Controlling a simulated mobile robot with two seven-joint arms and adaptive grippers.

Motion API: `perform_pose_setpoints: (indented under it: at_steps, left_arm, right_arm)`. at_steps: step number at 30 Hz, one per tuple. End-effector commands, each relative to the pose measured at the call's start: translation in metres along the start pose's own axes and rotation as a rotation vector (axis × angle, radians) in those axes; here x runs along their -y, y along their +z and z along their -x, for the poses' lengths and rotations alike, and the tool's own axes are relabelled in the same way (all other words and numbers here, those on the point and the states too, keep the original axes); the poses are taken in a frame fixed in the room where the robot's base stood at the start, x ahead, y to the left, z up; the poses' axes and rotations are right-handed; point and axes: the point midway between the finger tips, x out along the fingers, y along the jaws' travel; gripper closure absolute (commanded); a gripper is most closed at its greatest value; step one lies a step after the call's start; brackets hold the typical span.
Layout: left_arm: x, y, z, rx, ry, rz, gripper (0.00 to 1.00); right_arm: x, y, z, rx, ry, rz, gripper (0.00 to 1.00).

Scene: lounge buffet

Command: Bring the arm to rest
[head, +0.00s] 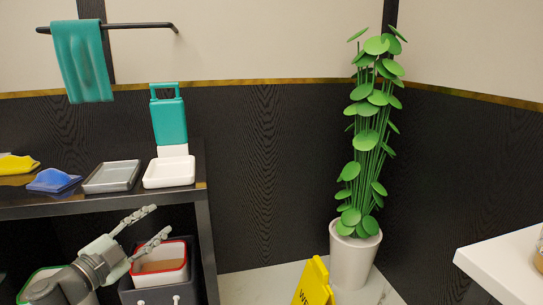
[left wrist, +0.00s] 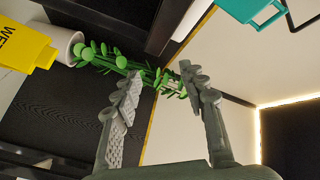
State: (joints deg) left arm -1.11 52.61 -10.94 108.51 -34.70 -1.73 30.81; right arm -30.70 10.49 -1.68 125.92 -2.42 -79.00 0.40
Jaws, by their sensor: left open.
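My left gripper (head: 150,228) is in the lower left of the head view, in front of the dark shelf's lower part. Its two fingers are spread apart with nothing between them. In the left wrist view the gripper (left wrist: 160,85) shows the same open fingers, with the plant and wall far behind them. My right gripper is in neither view.
The dark shelf (head: 110,200) carries a grey tray (head: 112,177), a white tray (head: 169,172), a teal container (head: 168,120) and folded cloths. Bins stand below. A potted plant (head: 368,130), yellow sign (head: 314,283) and white tabletop (head: 505,262) are to the right.

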Motion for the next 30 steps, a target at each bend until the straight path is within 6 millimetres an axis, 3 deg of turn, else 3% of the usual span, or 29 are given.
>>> perform_pose_setpoints:
  at_steps: [3, 6, 9, 13, 18, 21, 24, 30]
  left_arm:
    - [-0.057, 0.062, 0.034, 0.327, -0.094, 0.237, 0.58]
    - [-0.11, 0.1, 0.073, 0.57, -0.088, 0.368, 0.58]
    - [-0.169, 0.121, 0.119, 0.788, -0.035, 0.481, 0.58]
    - [-0.244, 0.126, 0.181, 1.036, 0.079, 0.609, 0.58]
    - [-0.317, 0.107, 0.25, 1.263, 0.246, 0.732, 0.58]
    - [-0.342, 0.094, 0.275, 1.338, 0.32, 0.776, 0.58]
    - [-0.353, 0.087, 0.287, 1.373, 0.359, 0.797, 0.58]
    - [-0.356, 0.085, 0.29, 1.38, 0.367, 0.801, 0.58]
  right_arm:
    - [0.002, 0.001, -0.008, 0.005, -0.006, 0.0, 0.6]
    - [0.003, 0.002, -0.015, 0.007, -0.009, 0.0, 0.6]
    - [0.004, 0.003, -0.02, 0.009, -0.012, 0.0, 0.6]
    - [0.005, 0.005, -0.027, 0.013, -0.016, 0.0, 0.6]
    - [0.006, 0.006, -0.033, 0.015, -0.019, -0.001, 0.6]
    - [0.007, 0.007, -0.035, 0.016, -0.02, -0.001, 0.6]
    - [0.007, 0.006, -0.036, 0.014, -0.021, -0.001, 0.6]
    - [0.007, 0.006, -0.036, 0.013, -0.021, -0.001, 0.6]
